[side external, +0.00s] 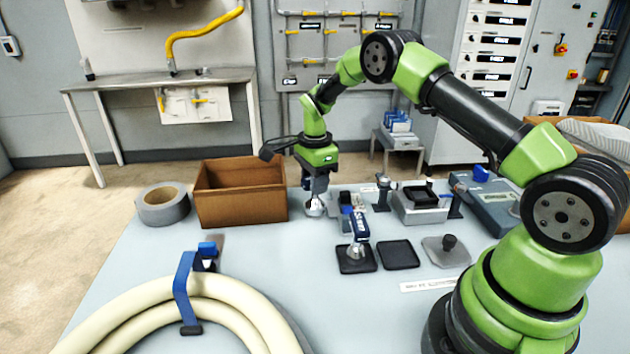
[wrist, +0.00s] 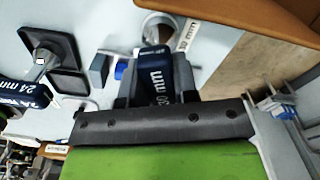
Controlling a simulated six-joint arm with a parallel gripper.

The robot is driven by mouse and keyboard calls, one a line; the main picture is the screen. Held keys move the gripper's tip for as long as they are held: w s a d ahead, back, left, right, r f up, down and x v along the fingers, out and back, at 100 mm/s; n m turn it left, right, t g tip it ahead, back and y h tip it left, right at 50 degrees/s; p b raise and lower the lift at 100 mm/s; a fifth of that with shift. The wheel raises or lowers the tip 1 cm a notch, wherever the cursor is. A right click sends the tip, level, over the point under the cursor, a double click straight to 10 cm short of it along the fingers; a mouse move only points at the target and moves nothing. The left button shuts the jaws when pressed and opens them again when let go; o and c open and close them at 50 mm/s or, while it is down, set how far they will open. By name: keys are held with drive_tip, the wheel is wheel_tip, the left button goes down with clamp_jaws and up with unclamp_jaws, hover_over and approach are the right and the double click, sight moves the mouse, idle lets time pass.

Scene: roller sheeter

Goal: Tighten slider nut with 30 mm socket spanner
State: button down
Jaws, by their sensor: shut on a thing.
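My gripper (side external: 316,187) points down above the table, just right of the brown box. In the wrist view my gripper (wrist: 155,82) is shut on a dark blue 30 mm socket spanner (wrist: 157,88), whose label faces the camera. The spanner's silver socket (side external: 315,207) hangs below my jaws, close to the tabletop; I cannot tell whether it touches. A second blue spanner, marked 24 mm (wrist: 22,90), stands in a black tray (side external: 356,267); its handle also shows in the side view (side external: 361,226). I cannot make out the slider nut for certain.
The open brown box (side external: 243,207) and a grey tape roll (side external: 163,206) stand left of my gripper. An empty black tray (side external: 399,254), a grey plate with a black knob (side external: 448,252) and a grey device (side external: 420,208) lie to the right. A coiled cream hose (side external: 235,300) fills the front left.

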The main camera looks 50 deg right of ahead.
drive_tip(key=shift+r, duration=1.45)
drive_tip(key=shift+r, duration=2.5)
